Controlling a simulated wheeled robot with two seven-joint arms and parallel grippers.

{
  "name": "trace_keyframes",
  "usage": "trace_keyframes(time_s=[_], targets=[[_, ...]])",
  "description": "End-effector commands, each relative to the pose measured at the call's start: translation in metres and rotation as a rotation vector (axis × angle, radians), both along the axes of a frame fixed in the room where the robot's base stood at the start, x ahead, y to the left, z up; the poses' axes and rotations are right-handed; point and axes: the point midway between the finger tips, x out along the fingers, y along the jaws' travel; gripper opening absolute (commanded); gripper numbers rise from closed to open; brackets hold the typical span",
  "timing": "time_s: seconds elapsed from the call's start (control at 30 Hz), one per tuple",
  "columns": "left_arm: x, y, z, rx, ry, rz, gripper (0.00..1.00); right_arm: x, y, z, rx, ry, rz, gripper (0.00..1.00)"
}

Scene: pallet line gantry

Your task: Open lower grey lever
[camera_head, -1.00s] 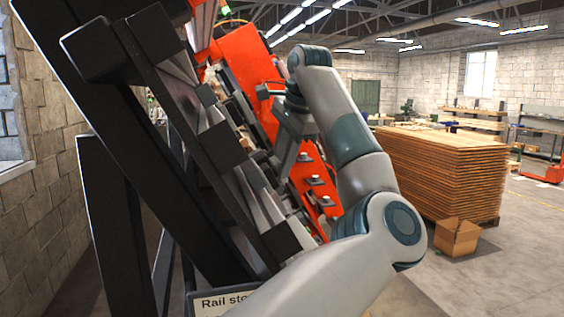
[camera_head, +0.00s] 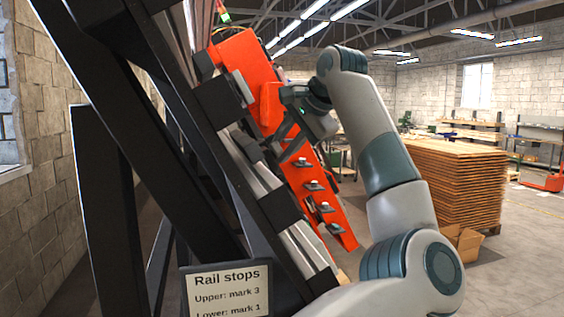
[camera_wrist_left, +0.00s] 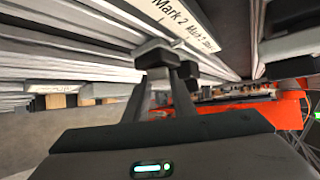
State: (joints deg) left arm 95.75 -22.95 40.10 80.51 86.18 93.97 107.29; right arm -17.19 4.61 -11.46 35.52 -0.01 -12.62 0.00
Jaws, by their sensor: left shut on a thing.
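My left gripper (camera_head: 288,140) is at the sloping rail frame, beside a dark grey lever-like block (camera_head: 246,146) on the pale rails. In the left wrist view my gripper's fingers (camera_wrist_left: 165,85) reach up to a dark block (camera_wrist_left: 154,53) below the rail and are shut on it. I take this block to be the grey lever, but the fingertips partly hide it. My right gripper is not in view.
A black frame (camera_head: 130,130) fills the left. A sign (camera_head: 228,290) reads "Rail stops, Upper: mark 3, Lower: mark 1". "Mark 2" shows on a rail label (camera_wrist_left: 180,22). An orange beam (camera_head: 320,195) stands behind my gripper. A board stack (camera_head: 455,185) stands right.

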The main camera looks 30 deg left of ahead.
Motion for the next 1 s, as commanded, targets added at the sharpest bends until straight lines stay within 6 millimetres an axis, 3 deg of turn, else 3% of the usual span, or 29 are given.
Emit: trace_keyframes(time_s=[0.03, 0.3, 0.9, 0.93, 1.0], targets=[[0.000, -0.001, -0.009, 0.026, -0.020, 0.016, 0.01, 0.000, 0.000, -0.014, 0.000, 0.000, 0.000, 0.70], [0.000, -0.003, -0.008, 0.130, -0.110, 0.091, 0.01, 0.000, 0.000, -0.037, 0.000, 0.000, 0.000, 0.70], [0.000, -0.003, -0.005, 0.168, -0.142, 0.119, 0.01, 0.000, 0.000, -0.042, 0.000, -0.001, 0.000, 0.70], [0.000, -0.003, -0.005, 0.167, -0.143, 0.120, 0.31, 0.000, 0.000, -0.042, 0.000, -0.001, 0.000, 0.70], [0.000, -0.003, -0.005, 0.168, -0.142, 0.119, 0.42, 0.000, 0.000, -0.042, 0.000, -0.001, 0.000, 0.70]])
